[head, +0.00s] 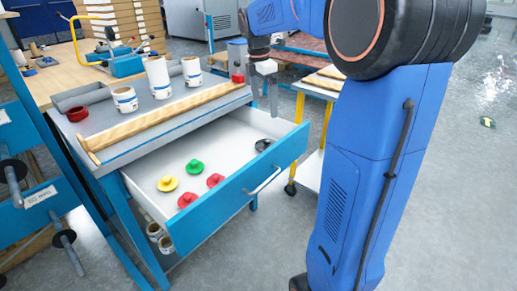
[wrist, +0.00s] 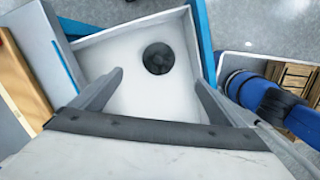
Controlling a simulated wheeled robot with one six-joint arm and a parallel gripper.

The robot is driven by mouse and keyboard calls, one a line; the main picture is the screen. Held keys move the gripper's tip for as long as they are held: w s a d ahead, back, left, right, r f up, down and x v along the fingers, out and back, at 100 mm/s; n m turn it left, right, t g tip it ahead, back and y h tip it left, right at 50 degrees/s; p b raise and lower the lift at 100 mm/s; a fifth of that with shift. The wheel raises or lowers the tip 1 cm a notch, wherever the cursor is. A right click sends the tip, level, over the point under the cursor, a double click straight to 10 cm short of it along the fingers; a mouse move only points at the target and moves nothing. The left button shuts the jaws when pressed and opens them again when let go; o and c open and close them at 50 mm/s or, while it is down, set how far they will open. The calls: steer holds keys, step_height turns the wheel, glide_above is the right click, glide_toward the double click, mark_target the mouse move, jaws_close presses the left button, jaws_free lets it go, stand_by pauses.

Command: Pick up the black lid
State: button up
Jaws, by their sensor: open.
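The black lid (head: 264,144) lies in the open drawer (head: 235,131), near its right end. In the wrist view the round black lid (wrist: 158,58) sits on the white drawer floor, beyond the fingertips and roughly between them. My gripper (wrist: 158,78) is open and empty, with its two grey fingers spread apart. In the head view my gripper (head: 264,92) hangs above the drawer's right back part, apart from the lid. Nothing covers the lid in the wrist view.
Green (head: 195,166), yellow (head: 167,183) and two red lids (head: 215,180) lie further left in the drawer. A wooden strip (head: 165,120) edges the bench above, where several white rolls (head: 158,76) stand. A yellow-legged cart (head: 318,85) stands right of the drawer.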

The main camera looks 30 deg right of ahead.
steer(key=f, duration=0.1)
glide_toward(267, 140)
steer(key=f, duration=0.3)
steer(key=d+f, duration=0.1)
steer(key=f, duration=0.1)
steer(key=shift+w+f, duration=0.1)
steer(key=shift+d+f, duration=0.1)
steer(key=shift+f, duration=2.55)
steer(key=c, duration=1.1)
